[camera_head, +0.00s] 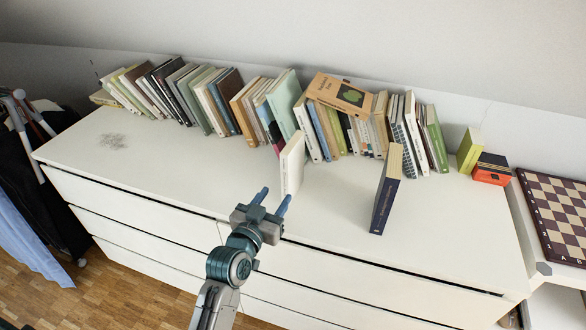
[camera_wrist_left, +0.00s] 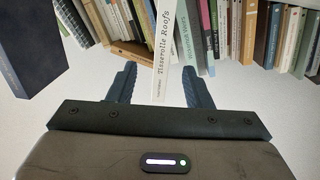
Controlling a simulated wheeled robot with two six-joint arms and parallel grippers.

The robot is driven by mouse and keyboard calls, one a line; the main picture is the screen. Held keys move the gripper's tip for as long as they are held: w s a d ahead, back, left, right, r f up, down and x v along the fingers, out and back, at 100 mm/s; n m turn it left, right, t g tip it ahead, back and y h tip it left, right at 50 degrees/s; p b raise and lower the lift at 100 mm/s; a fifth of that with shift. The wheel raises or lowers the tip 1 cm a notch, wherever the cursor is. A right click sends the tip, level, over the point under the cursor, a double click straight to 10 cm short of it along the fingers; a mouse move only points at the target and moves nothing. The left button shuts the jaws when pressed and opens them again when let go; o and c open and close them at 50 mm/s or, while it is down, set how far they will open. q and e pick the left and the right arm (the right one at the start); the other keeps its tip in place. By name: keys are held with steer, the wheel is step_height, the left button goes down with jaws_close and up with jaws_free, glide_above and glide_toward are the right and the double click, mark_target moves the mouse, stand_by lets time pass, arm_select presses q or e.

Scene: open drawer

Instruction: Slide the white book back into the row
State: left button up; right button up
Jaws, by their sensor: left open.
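The white book (camera_head: 292,164) stands upright on the dresser top, pulled out in front of the row of books. In the left wrist view the white book (camera_wrist_left: 165,45) shows its spine, with the title "Tisserolle Roofs", between and beyond my fingers. My left gripper (camera_head: 273,200) is open in front of the book, with its fingers pointing toward it. In the left wrist view the left gripper (camera_wrist_left: 160,88) has one finger on either side of the spine; whether either finger touches it cannot be told. The row of books (camera_head: 330,130) stands behind. My right gripper is not in view.
A dark blue book (camera_head: 386,190) stands alone, forward of the row, to the right. A tan book (camera_head: 340,92) lies on top of the row. A yellow box (camera_head: 468,150) and an orange box (camera_head: 491,170) stand farther right. The dresser top (camera_head: 180,170) is clear at left.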

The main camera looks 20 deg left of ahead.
mark_target(285, 178)
arm_select(q)
steer(key=w, duration=0.4)
steer(key=w+p, duration=0.1)
steer(key=w, duration=0.1)
steer(key=shift+d+r, duration=0.3)
steer(key=shift+w+r, duration=0.15)
steer(key=shift+w, duration=0.1)
steer(key=w, duration=0.1)
steer(key=w+p, duration=0.1)
steer(key=w, duration=0.2)
steer(key=shift+d+r, duration=0.15)
steer(key=shift+r, duration=0.15)
steer(key=shift+w+f, duration=0.1)
steer(key=shift+w, duration=0.2)
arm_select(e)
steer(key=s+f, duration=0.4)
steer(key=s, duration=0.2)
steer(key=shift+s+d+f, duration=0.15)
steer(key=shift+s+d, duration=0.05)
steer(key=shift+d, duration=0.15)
arm_select(q)
steer(key=shift+c, duration=0.4)
jaws_close()
